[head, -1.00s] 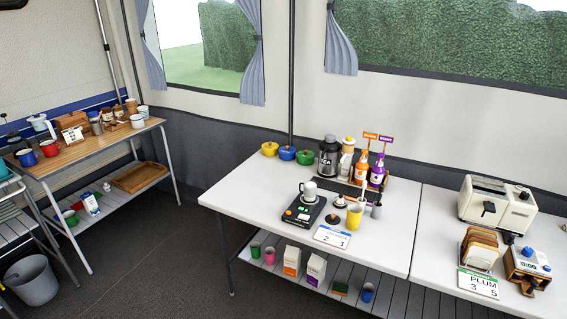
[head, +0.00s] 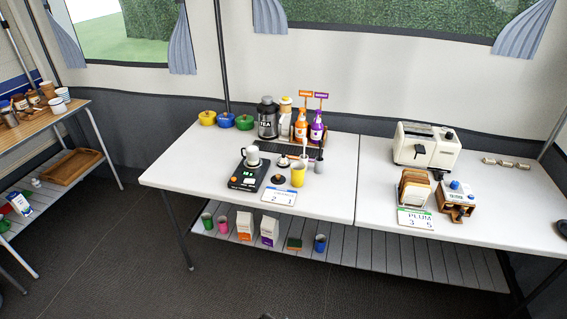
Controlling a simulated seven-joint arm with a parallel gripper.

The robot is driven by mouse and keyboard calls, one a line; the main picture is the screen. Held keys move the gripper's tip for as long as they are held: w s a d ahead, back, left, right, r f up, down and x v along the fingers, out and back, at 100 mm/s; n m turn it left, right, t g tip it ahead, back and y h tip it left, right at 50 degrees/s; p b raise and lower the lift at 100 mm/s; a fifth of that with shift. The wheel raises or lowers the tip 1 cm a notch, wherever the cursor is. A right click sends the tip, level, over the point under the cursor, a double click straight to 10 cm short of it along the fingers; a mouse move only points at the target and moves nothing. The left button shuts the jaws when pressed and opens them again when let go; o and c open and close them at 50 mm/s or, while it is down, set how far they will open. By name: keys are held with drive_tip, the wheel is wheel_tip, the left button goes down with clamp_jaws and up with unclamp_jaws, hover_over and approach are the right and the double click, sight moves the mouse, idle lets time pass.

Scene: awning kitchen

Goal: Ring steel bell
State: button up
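I cannot make out a steel bell for certain. Among the small items on the white table (head: 175,178) are a low pale piece with a dark top (head: 283,161) and a dark, low round piece with a knob (head: 278,179). Both are too small to identify. A dark object (head: 562,229), cut by the right edge of the view, is also unclear. My gripper is not in view.
A black scale (head: 246,178) with a white pot, a yellow cup (head: 298,175) and bottles (head: 301,127) crowd the left table. A toaster (head: 427,146), toast rack (head: 414,190) and grinder-like box (head: 457,200) stand right.

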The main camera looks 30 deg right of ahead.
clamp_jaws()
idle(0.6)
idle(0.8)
